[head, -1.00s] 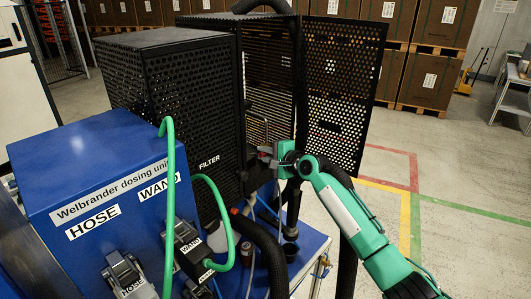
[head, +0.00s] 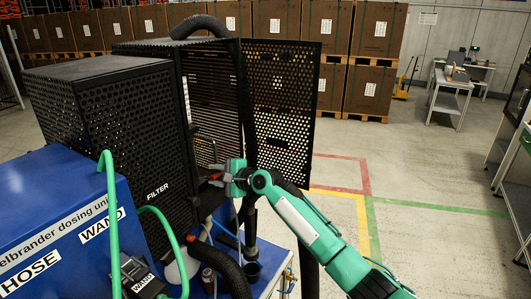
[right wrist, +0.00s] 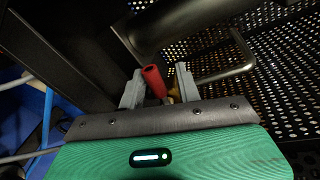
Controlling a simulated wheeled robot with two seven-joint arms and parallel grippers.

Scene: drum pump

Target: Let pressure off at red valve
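The red valve handle (right wrist: 154,82) shows in the right wrist view as a short red grip with a bit of brass beside it. My right gripper (right wrist: 160,88) has its two grey fingers apart, one on each side of the red handle. A gap shows between the handle and the right finger; whether the left finger touches it I cannot tell. My left gripper is not in view.
A bent metal rod (right wrist: 232,65) and a dark cylinder (right wrist: 165,28) lie close beyond my fingers. The perforated door (head: 280,110) stands open behind my arm. A black hose (head: 228,268) and the blue dosing unit (head: 60,215) are at left. Floor at right is clear.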

